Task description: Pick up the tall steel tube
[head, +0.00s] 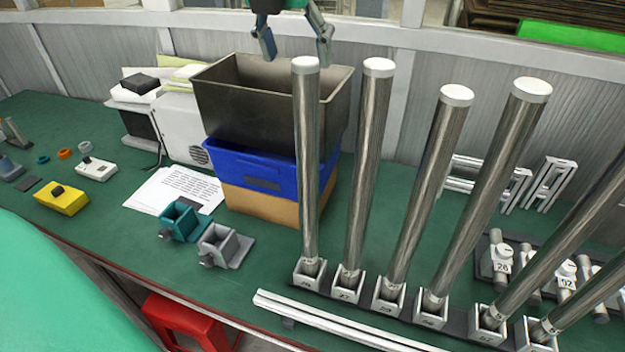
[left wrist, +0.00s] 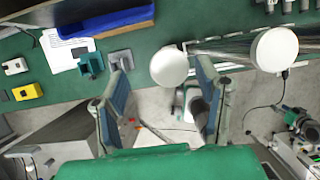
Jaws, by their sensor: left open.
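Several tall steel tubes with white caps stand in a row of small white numbered sockets. The leftmost tube (head: 307,165) is nearly upright in the head view; the second tube (head: 368,165) is to its right. My left gripper (head: 293,52) is open and empty at the top of the head view, its fingers pointing down near the leftmost tube's cap (head: 305,63). In the left wrist view, a white cap (left wrist: 169,67) shows between the open fingertips, seemingly beyond them; a larger cap (left wrist: 275,50) is to the right. My right gripper is not in view.
A dark bin (head: 240,105) over a blue bin (head: 235,160) stands behind and left of the tubes. White rails (head: 340,325) lie at the table's front edge. Teal (head: 185,221) and grey (head: 223,246) holders sit left of the sockets. Open green tabletop (head: 120,240) lies farther left.

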